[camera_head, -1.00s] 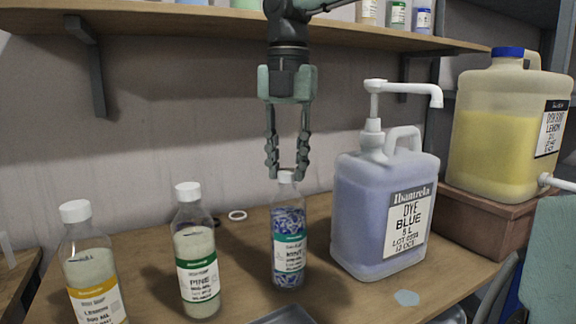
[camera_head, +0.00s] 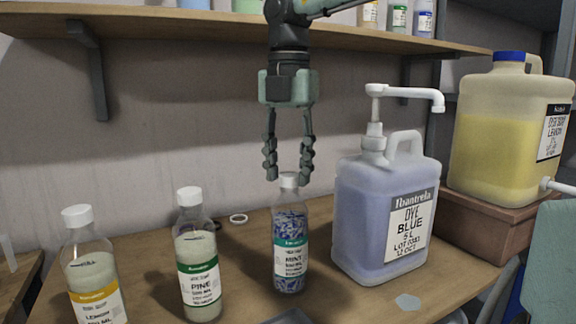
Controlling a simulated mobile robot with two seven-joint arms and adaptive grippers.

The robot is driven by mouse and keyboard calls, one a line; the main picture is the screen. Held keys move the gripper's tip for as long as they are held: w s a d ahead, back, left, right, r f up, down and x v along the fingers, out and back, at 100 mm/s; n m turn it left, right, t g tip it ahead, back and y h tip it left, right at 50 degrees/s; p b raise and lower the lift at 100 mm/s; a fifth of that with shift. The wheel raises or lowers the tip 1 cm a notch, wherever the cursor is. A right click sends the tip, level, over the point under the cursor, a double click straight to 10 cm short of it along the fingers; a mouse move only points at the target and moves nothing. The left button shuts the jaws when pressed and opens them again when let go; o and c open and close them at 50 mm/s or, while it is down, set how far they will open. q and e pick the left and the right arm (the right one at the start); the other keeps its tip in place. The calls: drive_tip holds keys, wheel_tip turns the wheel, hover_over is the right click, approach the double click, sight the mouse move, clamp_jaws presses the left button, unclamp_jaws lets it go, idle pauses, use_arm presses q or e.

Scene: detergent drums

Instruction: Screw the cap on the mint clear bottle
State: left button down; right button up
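The mint bottle (camera_head: 290,245) is clear with a green-banded label and blue and white contents. It stands upright on the wooden bench. A white cap (camera_head: 289,180) sits at the top of its neck; I cannot tell how tightly it is seated. My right gripper (camera_head: 288,176) points straight down over the bottle, with its two fingers on either side of the cap. The fingers look spread, with gaps beside the cap. My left gripper is not in view.
A capped pine bottle (camera_head: 197,270) and a capped lemon bottle (camera_head: 92,285) stand to the left. A blue dye jug (camera_head: 365,215) with a pump stands close on the right. A yellow jug (camera_head: 495,140) sits on a brown box (camera_head: 480,222). A shelf (camera_head: 180,27) is above.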

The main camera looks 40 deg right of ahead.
drive_tip(key=n+p, duration=0.1)
drive_tip(key=n, duration=0.2)
drive_tip(key=shift+r+n+p, duration=0.15)
drive_tip(key=shift+n+p, duration=0.25)
drive_tip(key=shift+n, duration=0.9)
drive_tip(key=shift+p, duration=0.35)
drive_tip(key=shift+n, duration=0.4)
drive_tip(key=n, duration=0.5)
drive_tip(key=shift+s, duration=0.1)
